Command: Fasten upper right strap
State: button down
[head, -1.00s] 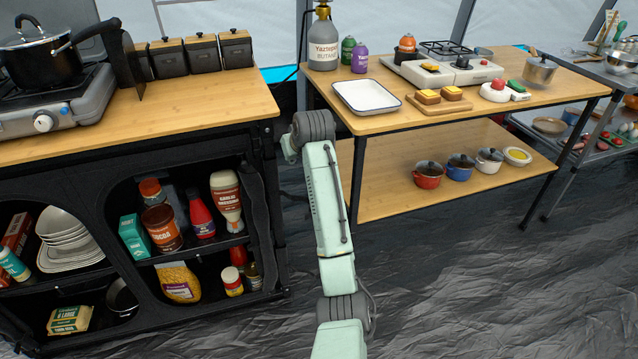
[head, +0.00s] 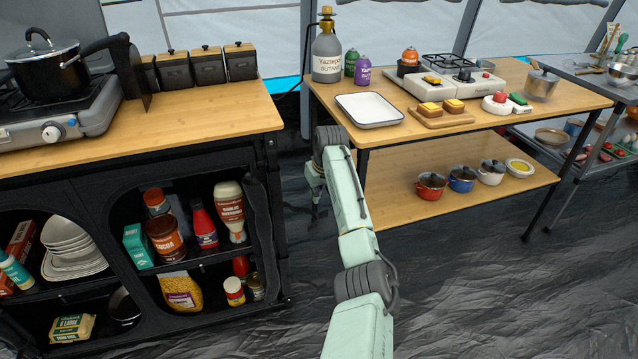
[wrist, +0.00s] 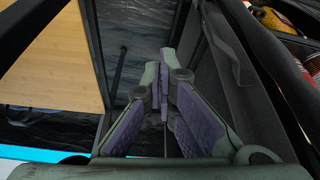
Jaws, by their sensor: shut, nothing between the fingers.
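My gripper (head: 316,205) hangs in the gap to the right of the black cabinet in the head view, below the level of its wooden top. In the wrist view my gripper (wrist: 163,88) is shut and empty, its purple-padded fingers together. A dark fabric flap (head: 262,205) hangs along the right edge of the cabinet's open compartment. In the wrist view, dark cabinet fabric (wrist: 232,52) lies just right of the fingers. I cannot pick out the upper right strap with certainty; it blends into the dark fabric.
The cabinet's wooden top (head: 200,125) ends left of my arm. A second table (head: 470,125) with a white tray (head: 369,110) stands to the right, its lower shelf (head: 400,205) holding pots. Bottles (head: 205,225) sit in the cabinet. Dark floor is open in front.

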aim_at(314, 216)
jog(key=shift+s+d+f+p, duration=0.15)
jog(key=shift+s+d+p, duration=0.25)
jog(key=shift+s, duration=0.45)
jog(key=shift+s+d+f+p, duration=0.1)
jog(key=shift+s+d+p, duration=0.25)
jog(key=shift+s, duration=0.5)
jog(key=shift+d, duration=0.1)
